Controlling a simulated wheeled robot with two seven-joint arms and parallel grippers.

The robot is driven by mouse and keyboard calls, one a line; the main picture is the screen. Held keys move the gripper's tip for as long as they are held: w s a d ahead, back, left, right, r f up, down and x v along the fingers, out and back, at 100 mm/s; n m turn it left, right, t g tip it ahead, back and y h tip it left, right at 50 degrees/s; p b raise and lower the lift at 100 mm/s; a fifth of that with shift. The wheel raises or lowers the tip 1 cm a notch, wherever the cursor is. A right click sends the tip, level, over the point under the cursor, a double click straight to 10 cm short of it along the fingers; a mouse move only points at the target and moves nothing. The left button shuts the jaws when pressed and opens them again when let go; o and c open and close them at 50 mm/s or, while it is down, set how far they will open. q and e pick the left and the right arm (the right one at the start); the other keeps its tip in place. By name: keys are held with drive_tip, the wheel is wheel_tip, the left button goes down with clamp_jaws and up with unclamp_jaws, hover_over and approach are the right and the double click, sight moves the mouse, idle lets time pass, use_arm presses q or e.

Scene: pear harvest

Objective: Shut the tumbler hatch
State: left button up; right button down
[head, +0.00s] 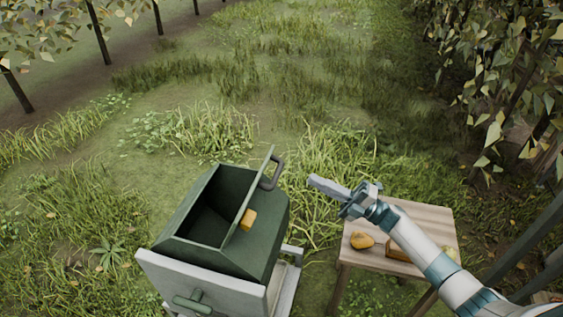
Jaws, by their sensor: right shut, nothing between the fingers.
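The green tumbler (267,253) sits in a pale grey stand, its top opening dark inside. Its hatch (259,183) stands open, raised edge-on along the right side of the opening. A dark loop handle (275,174) is on the hatch's right face. My right gripper (314,181) is shut and empty, to the right of the handle in the picture, pointing left toward it with a gap between them. My left gripper is not in view.
An orange-yellow piece (247,219) shows at the opening's right side by the hatch. A wooden table (425,221) stands right, under my right forearm, bearing an orange lump (362,241), a brown block (397,250) and a greenish fruit (451,256). Grass lies behind; leafy trees flank both sides.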

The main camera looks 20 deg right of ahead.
sight(281, 168)
use_arm(q)
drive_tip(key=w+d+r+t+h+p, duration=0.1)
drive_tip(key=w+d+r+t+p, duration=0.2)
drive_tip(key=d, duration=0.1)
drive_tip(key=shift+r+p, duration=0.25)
drive_tip(key=shift+p, duration=0.15)
use_arm(e)
drive_tip(key=shift+x, duration=5.8)
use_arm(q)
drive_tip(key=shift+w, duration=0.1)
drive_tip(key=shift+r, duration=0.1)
